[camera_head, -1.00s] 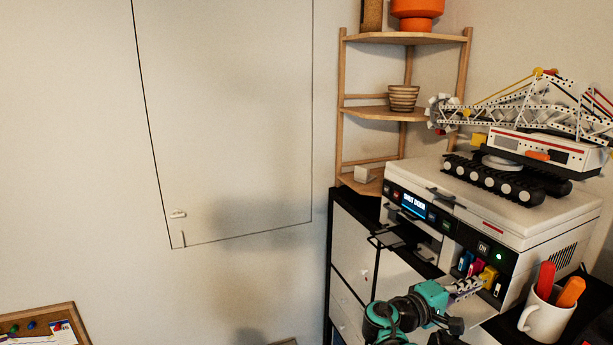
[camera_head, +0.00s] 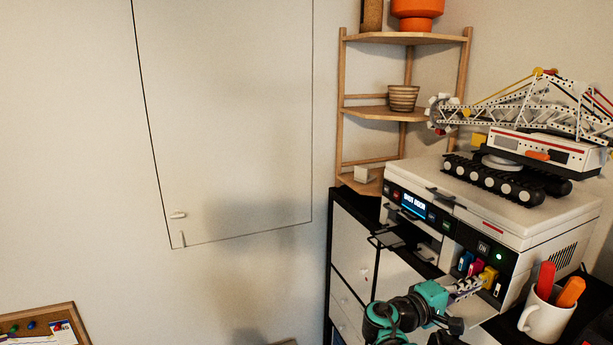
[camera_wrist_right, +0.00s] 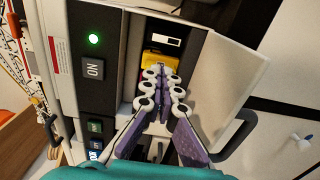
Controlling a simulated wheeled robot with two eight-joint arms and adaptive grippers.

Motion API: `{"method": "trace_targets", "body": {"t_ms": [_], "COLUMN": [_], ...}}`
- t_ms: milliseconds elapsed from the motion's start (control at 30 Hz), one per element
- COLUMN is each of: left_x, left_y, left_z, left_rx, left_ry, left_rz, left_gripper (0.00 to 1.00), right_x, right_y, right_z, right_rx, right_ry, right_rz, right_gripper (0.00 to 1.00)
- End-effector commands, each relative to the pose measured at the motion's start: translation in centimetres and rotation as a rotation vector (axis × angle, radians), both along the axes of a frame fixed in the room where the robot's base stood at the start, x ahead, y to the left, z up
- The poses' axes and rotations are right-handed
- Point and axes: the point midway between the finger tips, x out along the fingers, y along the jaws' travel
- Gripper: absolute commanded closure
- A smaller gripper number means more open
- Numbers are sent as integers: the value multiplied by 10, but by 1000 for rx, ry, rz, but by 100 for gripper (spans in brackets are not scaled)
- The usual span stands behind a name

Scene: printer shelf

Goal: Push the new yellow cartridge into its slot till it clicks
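The yellow cartridge (camera_head: 489,274) sits in the rightmost visible position of the printer's open cartridge bay, beside the magenta (camera_head: 476,268) and blue (camera_head: 465,261) cartridges. Its front end shows in the right wrist view (camera_wrist_right: 160,62). My right gripper (camera_head: 479,283) is at the bay, in front of the yellow cartridge. In the right wrist view its purple fingers (camera_wrist_right: 163,74) come together at the tips, right at the cartridge's front, with nothing visible held between them. Whether the tips touch the cartridge, and how deep it sits, I cannot tell. My left gripper is not in view.
The white printer (camera_head: 520,225) has its bay cover open; the cover (camera_wrist_right: 222,85) stands close beside the fingers in the wrist view. A white mug (camera_head: 545,318) with red and orange items stands right of the bay. A toy crane (camera_head: 540,150) rests on the printer.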

Motion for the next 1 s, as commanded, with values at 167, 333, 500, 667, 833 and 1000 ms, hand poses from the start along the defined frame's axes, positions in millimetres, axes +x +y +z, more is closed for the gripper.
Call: {"method": "trace_targets", "body": {"t_ms": [167, 333, 500, 667, 833, 1000], "left_x": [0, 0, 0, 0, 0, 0], "left_y": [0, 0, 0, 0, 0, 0], "left_z": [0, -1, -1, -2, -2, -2], "left_rx": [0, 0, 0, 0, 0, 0], "left_ry": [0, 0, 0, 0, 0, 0], "left_rz": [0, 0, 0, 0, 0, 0], "left_gripper": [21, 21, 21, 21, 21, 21], "right_x": [0, 2, 3, 4, 5, 5], "right_y": [-1, -4, -7, -10, -13, -13], "right_z": [0, 0, 0, 0, 0, 0], "right_rx": [0, 0, 0, 0, 0, 0], "right_ry": [0, 0, 0, 0, 0, 0], "right_rz": [0, 0, 0, -1, -1, 0], "right_gripper": [100, 100, 100, 100, 100, 100]}}
